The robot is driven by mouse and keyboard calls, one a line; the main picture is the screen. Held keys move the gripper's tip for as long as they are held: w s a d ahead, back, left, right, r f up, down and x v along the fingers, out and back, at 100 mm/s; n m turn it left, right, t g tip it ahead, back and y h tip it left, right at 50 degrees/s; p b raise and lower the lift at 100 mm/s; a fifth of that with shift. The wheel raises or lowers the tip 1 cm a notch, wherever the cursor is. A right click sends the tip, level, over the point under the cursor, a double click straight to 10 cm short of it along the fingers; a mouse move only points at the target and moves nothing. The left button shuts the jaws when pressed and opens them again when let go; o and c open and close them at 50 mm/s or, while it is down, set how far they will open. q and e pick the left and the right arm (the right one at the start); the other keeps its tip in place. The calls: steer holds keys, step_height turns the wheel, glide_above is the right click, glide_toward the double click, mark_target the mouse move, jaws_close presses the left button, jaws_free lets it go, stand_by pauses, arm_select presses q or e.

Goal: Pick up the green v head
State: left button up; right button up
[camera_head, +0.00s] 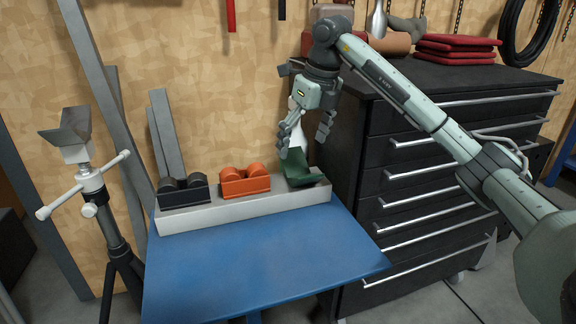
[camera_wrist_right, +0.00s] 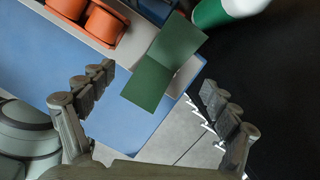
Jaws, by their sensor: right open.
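The green v head (camera_head: 305,174) sits at the right end of a light grey rack (camera_head: 245,208) on the blue table. It looks like two flat green plates meeting in a V. My right gripper (camera_head: 303,143) is open and just above it, its fingers pointing down. In the right wrist view, the green v head (camera_wrist_right: 150,82) lies between the spread fingers of my right gripper (camera_wrist_right: 158,86), nothing gripped. Part of the head is hidden behind a finger in the head view. My left gripper is not in view.
A black roller head (camera_head: 183,190) and an orange roller head (camera_head: 245,181) stand on the same rack to the left. A grey V-topped stand (camera_head: 90,180) is at far left. A black drawer cabinet (camera_head: 440,160) rises close on the right. The blue tabletop (camera_head: 260,262) is clear in front.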

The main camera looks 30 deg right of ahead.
mark_target(299, 174)
steer(key=x, duration=0.4)
steer(key=s+x, duration=0.1)
steer(key=x, duration=0.1)
steer(key=shift+d+f, duration=0.3)
steer(key=shift+f, duration=0.05)
steer(key=shift+w+f, duration=0.15)
steer(key=shift+f, duration=0.2)
steer(key=c, duration=1.7)
jaws_close()
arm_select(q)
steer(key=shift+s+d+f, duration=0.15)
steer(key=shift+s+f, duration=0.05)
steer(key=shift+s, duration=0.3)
arm_select(e)
steer(key=shift+r, duration=0.1)
steer(key=shift+r, duration=0.1)
